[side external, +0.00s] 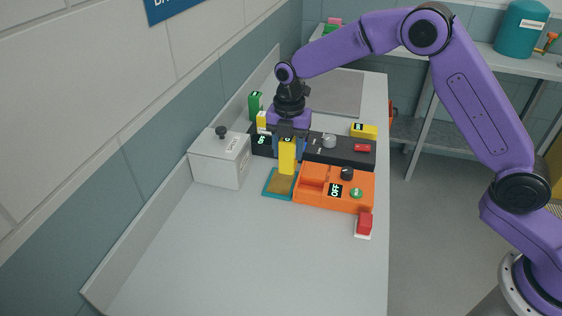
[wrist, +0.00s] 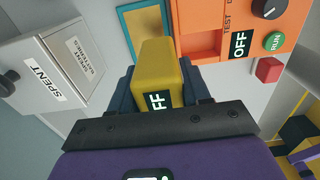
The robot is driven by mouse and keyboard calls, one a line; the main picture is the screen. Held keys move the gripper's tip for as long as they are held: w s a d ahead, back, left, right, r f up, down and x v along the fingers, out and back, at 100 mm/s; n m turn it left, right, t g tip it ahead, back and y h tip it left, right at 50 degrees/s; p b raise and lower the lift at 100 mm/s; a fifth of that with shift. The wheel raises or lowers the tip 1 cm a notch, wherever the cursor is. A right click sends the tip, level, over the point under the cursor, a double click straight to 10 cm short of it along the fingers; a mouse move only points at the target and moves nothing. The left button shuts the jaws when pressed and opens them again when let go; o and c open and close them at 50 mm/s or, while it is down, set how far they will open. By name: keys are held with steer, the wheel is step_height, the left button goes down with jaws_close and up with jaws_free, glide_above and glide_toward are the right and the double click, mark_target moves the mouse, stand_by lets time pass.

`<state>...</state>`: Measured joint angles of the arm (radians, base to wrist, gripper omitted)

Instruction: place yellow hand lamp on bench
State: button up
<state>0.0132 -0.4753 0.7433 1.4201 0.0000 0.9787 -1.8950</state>
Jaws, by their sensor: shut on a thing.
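My gripper (side external: 288,142) is shut on a yellow hand lamp (side external: 287,157), which hangs upright between the fingers. In the side view the lamp is in front of the black unit and its lower end is over or near the back of a small teal-edged mat (side external: 271,190). I cannot tell whether it touches the mat. In the wrist view the yellow lamp (wrist: 158,72) shows a black label reading "FF", partly hidden by my gripper. The grey bench (side external: 230,250) lies beneath.
An orange test box (side external: 362,188) stands right of the mat, with a red block (side external: 364,222) by its front corner. A grey box labelled "SPENT" (wrist: 50,75) stands left. Behind are a black unit (side external: 345,151), a green block (side external: 255,105) and another yellow block (side external: 363,131). The front bench is clear.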

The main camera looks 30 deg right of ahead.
steer(key=shift+w+a+f, duration=0.15)
steer(key=shift+w+f, duration=0.2)
steer(key=shift+f, duration=0.6)
steer(key=shift+w+a+f, duration=0.1)
steer(key=shift+w+f, duration=0.3)
steer(key=shift+f, duration=0.55)
steer(key=shift+w+a+f, duration=0.15)
steer(key=shift+w+f, duration=0.2)
steer(key=shift+f, duration=0.6)
steer(key=shift+f, duration=0.1)
steer(key=o, duration=1.2)
steer(key=shift+f, duration=0.1)
step_height(320, 180, up, 12)
steer(key=shift+r, duration=0.2)
